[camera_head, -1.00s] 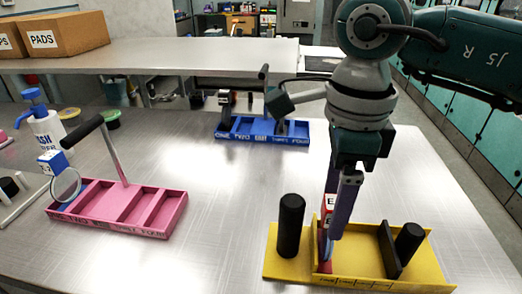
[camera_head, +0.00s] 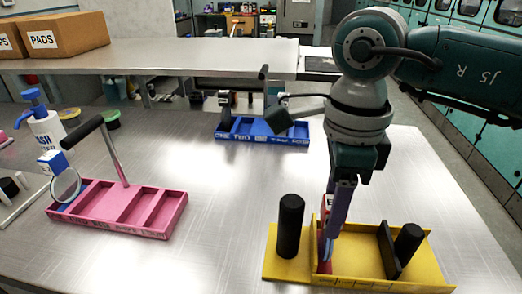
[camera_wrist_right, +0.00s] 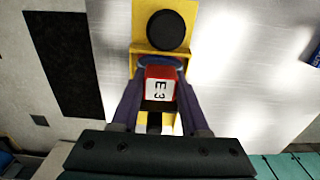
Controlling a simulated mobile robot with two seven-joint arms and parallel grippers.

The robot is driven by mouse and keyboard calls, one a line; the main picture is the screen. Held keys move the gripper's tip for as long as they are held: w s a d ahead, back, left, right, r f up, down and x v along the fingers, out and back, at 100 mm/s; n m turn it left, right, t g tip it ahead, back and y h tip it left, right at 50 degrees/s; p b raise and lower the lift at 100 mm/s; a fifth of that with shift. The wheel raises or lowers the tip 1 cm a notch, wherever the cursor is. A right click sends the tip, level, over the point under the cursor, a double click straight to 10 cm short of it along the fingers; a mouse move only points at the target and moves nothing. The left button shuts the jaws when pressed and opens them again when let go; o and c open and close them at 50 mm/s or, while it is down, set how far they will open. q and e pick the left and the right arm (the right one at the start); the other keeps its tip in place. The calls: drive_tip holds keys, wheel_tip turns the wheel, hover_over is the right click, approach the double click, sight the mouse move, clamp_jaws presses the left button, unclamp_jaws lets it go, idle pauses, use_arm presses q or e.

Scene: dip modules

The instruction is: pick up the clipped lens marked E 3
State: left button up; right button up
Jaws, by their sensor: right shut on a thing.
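The clipped lens marked E 3 has a red clip with a white label, which reads clearly in the right wrist view (camera_wrist_right: 160,89). In the head view its red clip (camera_head: 324,226) stands upright at the left part of the yellow tray (camera_head: 284,268). My right gripper (camera_head: 332,232) points down over the tray. Its two purple fingers are shut on the clip, one on each side, in the wrist view (camera_wrist_right: 160,80). The lens is mostly hidden by the clip and fingers; whether it still touches the tray I cannot tell. My left gripper is not in view.
Black posts (camera_head: 290,226) and (camera_head: 408,243) and a dark divider (camera_head: 389,249) rise from the yellow tray close to my gripper. A pink tray (camera_head: 150,222) with a handle stands left, a blue tray (camera_head: 262,138) behind. The table between them is clear.

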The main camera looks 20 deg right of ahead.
clamp_jaws()
